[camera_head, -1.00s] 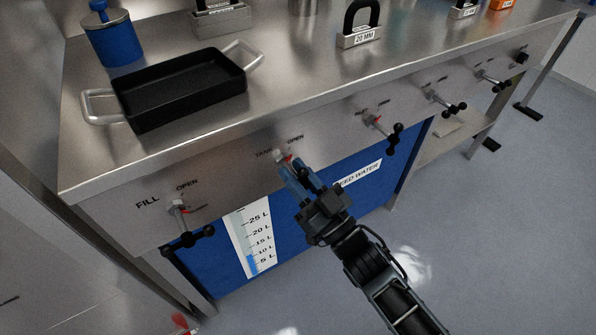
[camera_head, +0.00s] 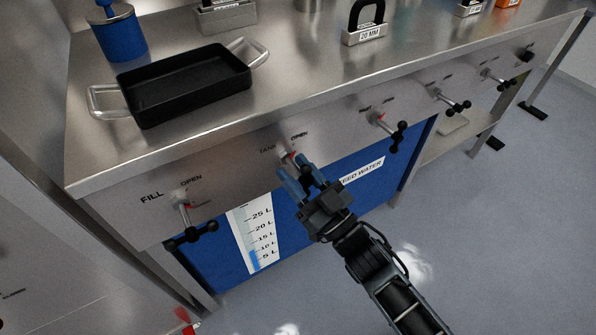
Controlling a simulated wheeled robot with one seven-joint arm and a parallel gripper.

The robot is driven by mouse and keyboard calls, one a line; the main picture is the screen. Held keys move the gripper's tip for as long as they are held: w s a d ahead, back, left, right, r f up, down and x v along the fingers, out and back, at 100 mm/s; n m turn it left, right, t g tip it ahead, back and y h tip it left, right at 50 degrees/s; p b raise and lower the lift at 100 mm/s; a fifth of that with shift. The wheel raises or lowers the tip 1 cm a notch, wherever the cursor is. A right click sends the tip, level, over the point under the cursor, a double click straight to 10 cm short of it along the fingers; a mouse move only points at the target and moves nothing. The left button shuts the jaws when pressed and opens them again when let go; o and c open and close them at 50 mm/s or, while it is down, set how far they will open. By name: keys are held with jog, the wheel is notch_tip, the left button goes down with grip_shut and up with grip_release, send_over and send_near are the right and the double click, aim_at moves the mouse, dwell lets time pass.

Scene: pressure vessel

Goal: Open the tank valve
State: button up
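The tank valve (camera_head: 287,156) sits on the steel front panel under its TANK and OPEN labels, with a light hub and a red mark. My gripper (camera_head: 296,180) is right in front of it, with its two blue fingers spread apart. The black handle of the valve appears between or just behind the fingers, largely hidden by them. I cannot tell whether the fingers touch it.
The FILL valve (camera_head: 184,205) is to the left, and another valve (camera_head: 385,125) is to the right. A blue tank (camera_head: 215,260) with a litre scale is below the panel. A black tray (camera_head: 187,84) stands on the steel counter (camera_head: 290,85).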

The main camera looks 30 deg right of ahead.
aim_at(307, 186)
jog(key=shift+s+d+f, duration=0.1)
jog(key=v, duration=0.6)
jog(key=shift+s+f, duration=0.1)
jog(key=shift+s, duration=0.3)
jog(key=shift+s+d+f, duration=0.1)
jog(key=shift+s, duration=0.25)
jog(key=shift+s, duration=0.15)
jog(key=s+r+m+g+h+p, duration=0.1)
jog(key=s+r+g+h+p, duration=0.1)
jog(key=s+r+p, duration=0.3)
jog(key=s+r+m+g+h+p, duration=0.1)
jog(key=s+r+g+p, duration=0.4)
jog(key=s+r, duration=0.9)
jog(key=s+h+p, duration=0.1)
jog(key=s, duration=0.7)
jog(key=shift+s+a+r+m+h, duration=0.15)
jog(key=shift+a+r+m+h, duration=0.05)
jog(key=shift+r+m+h, duration=0.15)
